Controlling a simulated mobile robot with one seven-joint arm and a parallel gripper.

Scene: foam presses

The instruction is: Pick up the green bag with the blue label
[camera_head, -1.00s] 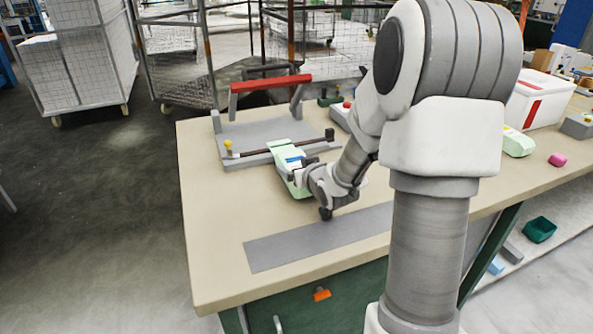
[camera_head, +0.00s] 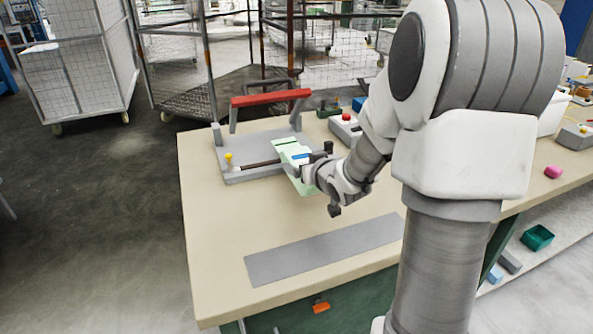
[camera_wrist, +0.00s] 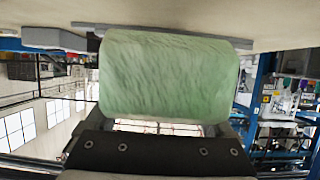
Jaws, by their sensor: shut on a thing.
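The green bag with the blue label (camera_head: 290,152) is pale green, with a white patch and a blue strip on top. My gripper (camera_head: 314,161) is shut on it at its right side, in the head view. The bag appears raised above the table, in front of the grey press (camera_head: 235,178). In the wrist view the bag (camera_wrist: 170,75) fills the middle, its wrinkled green face towards the camera. The label does not show there, and the fingertips are hidden behind the bag.
The press has a raised red handle bar (camera_head: 270,97). A grey control box with a red button (camera_head: 346,125) stands behind my arm. A flat grey strip (camera_head: 322,248) lies on the table (camera_head: 212,255) near the front. The table's left part is clear. A pink object (camera_head: 553,172) lies at right.

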